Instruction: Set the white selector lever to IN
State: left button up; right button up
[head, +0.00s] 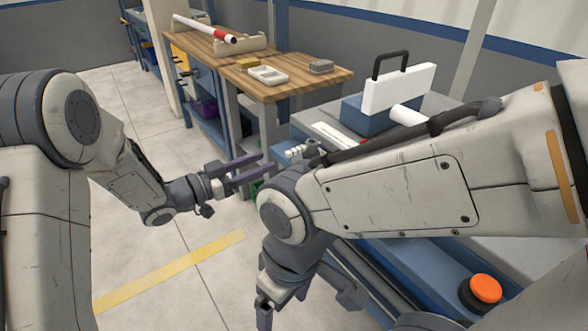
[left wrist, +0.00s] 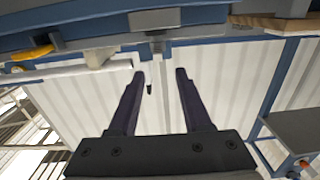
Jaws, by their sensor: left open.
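A small white fitting (head: 299,151) with a grey part beside it shows at the near left end of the machine (head: 345,120), partly behind my right arm. I cannot tell whether it is the selector lever, and no IN mark is readable. My left gripper (head: 264,165) is open and empty, left of this fitting and apart from it. Its two dark fingers also show spread in the left wrist view (left wrist: 160,75), with nothing between them. My right gripper (head: 283,303) hangs low at the bottom centre; its jaws are too unclear to judge.
A white block with a black handle (head: 398,90) and a white cylinder (head: 408,115) are on the machine. An orange button (head: 485,288) is at lower right. A wooden bench (head: 215,50) holds a white tray (head: 268,74) and a red-and-white pipe (head: 205,29). Floor at left is clear.

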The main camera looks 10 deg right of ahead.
aim_at(286, 153)
pick_arm(q)
jog(key=b+x, duration=0.1)
jog(key=x, duration=0.9)
jog(key=shift+d, duration=0.25)
grip_shut()
jog(key=shift+s, duration=0.1)
dwell(1.0)
